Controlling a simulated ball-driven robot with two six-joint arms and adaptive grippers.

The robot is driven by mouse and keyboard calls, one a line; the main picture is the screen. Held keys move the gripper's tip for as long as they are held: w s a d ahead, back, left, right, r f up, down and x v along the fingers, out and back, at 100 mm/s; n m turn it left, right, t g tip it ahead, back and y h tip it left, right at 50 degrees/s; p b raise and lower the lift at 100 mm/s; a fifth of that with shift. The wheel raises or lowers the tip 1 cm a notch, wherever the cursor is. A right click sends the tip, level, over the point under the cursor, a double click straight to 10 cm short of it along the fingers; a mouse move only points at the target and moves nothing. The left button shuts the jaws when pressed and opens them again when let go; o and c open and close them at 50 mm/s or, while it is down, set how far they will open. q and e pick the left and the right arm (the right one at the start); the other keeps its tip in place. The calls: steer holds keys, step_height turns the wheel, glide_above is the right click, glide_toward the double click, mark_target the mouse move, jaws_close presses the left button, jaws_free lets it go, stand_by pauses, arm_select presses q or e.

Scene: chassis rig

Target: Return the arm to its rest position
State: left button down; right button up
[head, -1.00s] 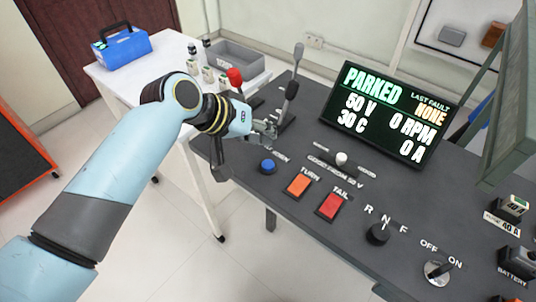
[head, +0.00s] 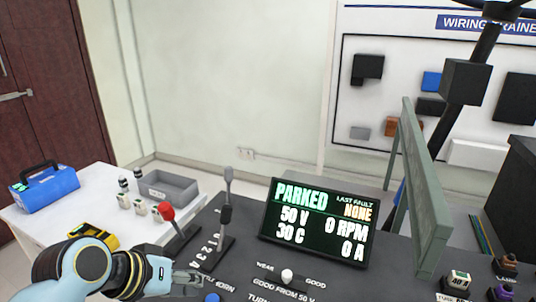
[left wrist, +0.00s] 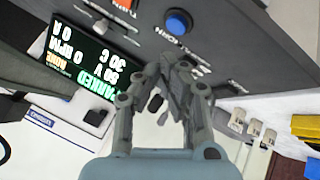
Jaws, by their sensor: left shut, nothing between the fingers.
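My left gripper (head: 188,282) is low in the head view, over the left part of the dark grey console (head: 230,262). It is shut and empty. In the left wrist view its fingers (left wrist: 178,70) meet near the blue button (left wrist: 177,22); I cannot tell whether they touch the console. In the head view the blue button (head: 212,298) is just right of the gripper, at the bottom edge. My left arm comes in from the lower left. My right gripper is not in view.
The display (head: 318,222) reads PARKED. A grey-handled lever (head: 228,190) and a red-knobbed lever (head: 168,213) stand behind the gripper. A white table (head: 110,180) holds a blue toolbox (head: 45,188) and a grey bin (head: 166,188). A green frame (head: 422,190) stands at right.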

arm_select(q)
steer(key=s+a+r+m+g+y, duration=0.1)
steer(key=s+a+r+y, duration=0.1)
steer(key=s+a, duration=0.35)
steer(key=s+a+r+g+y, duration=0.1)
steer(key=s+a+r+y, duration=0.1)
steer(key=s, duration=0.7)
steer(key=s+a+r+m+g+y, duration=0.1)
steer(key=s+a+r+y, duration=0.1)
steer(key=s+a, duration=0.35)
steer(key=s+f+g+b, duration=0.1)
steer(key=s+f+b, duration=0.15)
steer(key=f, duration=1.45)
steer(key=s+f+b, duration=0.2)
steer(key=f+b, duration=0.2)
steer(key=f, duration=1.3)
steer(key=s+a+f+g+b, duration=0.1)
steer(key=s+f+b, duration=0.4)
steer(key=s+f, duration=1.2)
step_height(320, 180, down, 3)
steer(key=shift+s+a+r+n+g, duration=0.2)
steer(key=shift+s+a+n+g, duration=0.1)
steer(key=shift+n, duration=0.1)
